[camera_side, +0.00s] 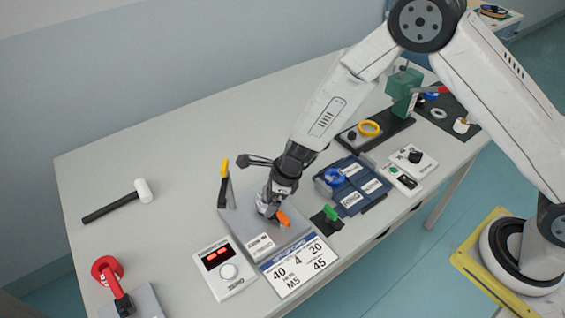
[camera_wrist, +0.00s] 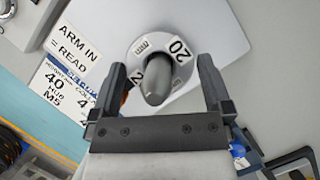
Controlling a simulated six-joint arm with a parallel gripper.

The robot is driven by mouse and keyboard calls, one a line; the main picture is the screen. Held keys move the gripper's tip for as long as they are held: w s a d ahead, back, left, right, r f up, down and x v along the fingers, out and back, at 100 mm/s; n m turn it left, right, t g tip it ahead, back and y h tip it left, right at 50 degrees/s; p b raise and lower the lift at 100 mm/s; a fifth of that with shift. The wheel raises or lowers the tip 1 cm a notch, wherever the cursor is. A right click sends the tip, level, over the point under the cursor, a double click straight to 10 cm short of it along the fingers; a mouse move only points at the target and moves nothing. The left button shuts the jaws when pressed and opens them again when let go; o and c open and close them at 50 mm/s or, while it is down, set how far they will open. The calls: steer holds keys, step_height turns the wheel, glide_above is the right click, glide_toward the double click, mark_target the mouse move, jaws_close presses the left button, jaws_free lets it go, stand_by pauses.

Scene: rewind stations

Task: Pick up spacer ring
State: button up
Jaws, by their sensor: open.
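No ring is clearly marked as the spacer ring. A pale round disc with labels reading 20 and mm (camera_wrist: 141,42) surrounds a dark grey rounded post (camera_wrist: 158,80) in the wrist view. My gripper (camera_wrist: 162,76) is open, with one finger on each side of the post, apart from it. In the side view my gripper (camera_side: 268,208) points down low over the grey plate station and hides most of the post. A blue ring (camera_side: 333,177) lies in the blue tray (camera_side: 352,205). A yellow ring (camera_side: 369,128) and a pale ring (camera_side: 438,113) lie farther right.
An orange piece (camera_side: 284,218) is beside my gripper. A white readout box (camera_side: 224,268) and a setup card (camera_side: 298,266) lie in front. A yellow-handled tool (camera_side: 225,170) stands behind left. A green press (camera_side: 403,85) is at right. A mallet (camera_side: 143,190) lies left, with free table around it.

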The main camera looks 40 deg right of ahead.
stand_by(0.4)
steer(key=c, duration=1.1)
steer(key=shift+r, duration=0.2)
steer(key=shift+r, duration=4.85)
steer(key=shift+d, duration=0.15)
